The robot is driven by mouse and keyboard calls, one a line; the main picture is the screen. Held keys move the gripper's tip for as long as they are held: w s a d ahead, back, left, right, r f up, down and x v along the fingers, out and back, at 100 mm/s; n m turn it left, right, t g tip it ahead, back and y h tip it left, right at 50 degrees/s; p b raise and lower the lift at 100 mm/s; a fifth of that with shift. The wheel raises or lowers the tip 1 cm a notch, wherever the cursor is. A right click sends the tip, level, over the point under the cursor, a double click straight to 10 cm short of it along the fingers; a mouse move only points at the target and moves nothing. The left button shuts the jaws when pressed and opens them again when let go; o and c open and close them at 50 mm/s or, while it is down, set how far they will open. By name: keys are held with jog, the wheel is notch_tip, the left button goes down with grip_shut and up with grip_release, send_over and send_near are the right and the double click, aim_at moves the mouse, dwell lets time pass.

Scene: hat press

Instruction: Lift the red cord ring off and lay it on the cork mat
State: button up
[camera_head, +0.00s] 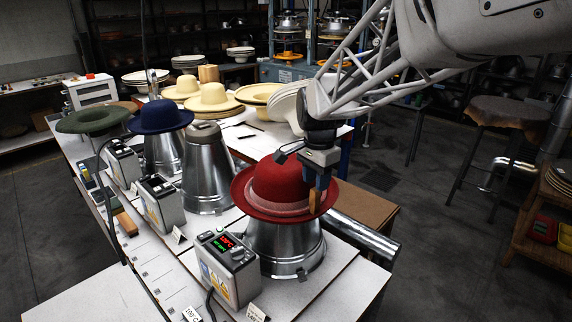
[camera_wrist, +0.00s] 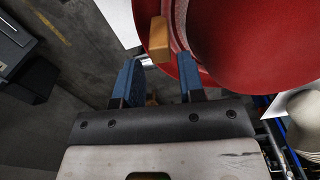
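A red hat (camera_head: 280,186) sits on a metal cone stand (camera_head: 285,248); its brim fills the upper right of the wrist view (camera_wrist: 260,40). A paler reddish cord ring (camera_head: 262,206) circles the base of its crown. A tan block (camera_wrist: 158,40) stands at the ring, and it also shows in the head view (camera_head: 313,201). My gripper (camera_wrist: 157,66) is open, its blue fingers apart, with the block just beyond the gap between the tips. In the head view my gripper (camera_head: 319,182) is over the hat's right side. A flat brown surface (camera_head: 372,208) behind may be the cork mat.
A control box (camera_head: 230,268) with a lit display stands in front of the hat. A bare metal cone (camera_head: 207,170), a blue hat (camera_head: 160,116) and a green hat (camera_head: 93,119) are to the left. A metal cylinder (camera_head: 360,236) lies right of the stand.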

aim_at(315, 196)
jog(key=shift+f, duration=0.1)
jog(key=shift+f, duration=2.55)
grip_shut()
